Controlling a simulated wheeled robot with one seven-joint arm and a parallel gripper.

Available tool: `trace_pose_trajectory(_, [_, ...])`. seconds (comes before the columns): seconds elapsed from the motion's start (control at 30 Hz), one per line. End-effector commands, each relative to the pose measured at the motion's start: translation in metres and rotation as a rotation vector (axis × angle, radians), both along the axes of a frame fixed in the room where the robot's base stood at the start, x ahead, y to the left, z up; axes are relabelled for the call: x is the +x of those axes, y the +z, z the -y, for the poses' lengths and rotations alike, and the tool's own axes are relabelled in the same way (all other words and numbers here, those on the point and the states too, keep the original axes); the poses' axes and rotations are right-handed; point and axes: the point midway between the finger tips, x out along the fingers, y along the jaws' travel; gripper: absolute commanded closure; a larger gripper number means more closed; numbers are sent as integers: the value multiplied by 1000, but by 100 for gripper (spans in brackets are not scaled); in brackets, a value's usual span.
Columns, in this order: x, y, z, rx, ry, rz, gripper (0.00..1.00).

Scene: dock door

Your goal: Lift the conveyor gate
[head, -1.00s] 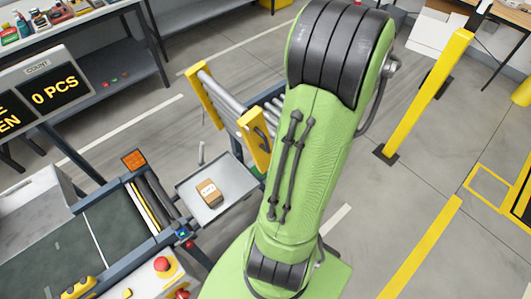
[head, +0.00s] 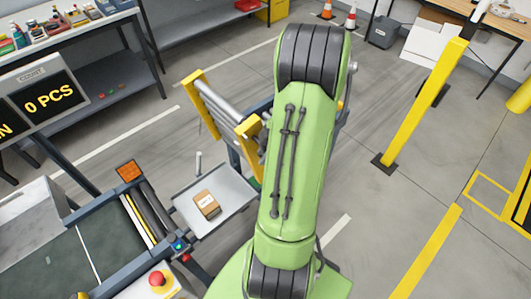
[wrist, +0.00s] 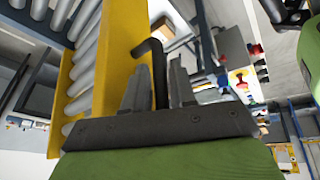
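The conveyor gate, with grey rollers between yellow side rails, stands left of my arm in the head view; its near rail (head: 248,143) is partly hidden by the arm. In the wrist view, a yellow rail (wrist: 120,50) fills the left middle, with rollers beyond it. A black bent gate handle (wrist: 157,68) comes off that rail. My gripper (wrist: 158,85) has one finger on each side of the handle, close against it, and looks shut on it. The gripper is hidden in the head view.
A grey tray with a small brown box (head: 206,203) is just left of my arm. The conveyor belt (head: 70,250) and control box with a red button (head: 158,279) are lower left. A yellow post (head: 425,105) stands right, with open floor between.

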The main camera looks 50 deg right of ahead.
Motion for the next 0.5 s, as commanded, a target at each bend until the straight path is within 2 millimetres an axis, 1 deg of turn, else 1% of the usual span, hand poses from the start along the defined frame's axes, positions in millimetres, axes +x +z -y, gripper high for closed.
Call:
trace_pose_trajectory(0.1, [0, 0, 0, 0, 0, 0, 75])
trace_pose_trajectory(0.13, [0, 1, 0, 0, 0, 0, 76])
trace_pose_trajectory(0.2, [0, 1, 0, 0, 0, 0, 87])
trace_pose_trajectory(0.3, [0, 1, 0, 0, 0, 0, 100])
trace_pose_trajectory(0.5, [0, 1, 0, -1, 0, 1, 100])
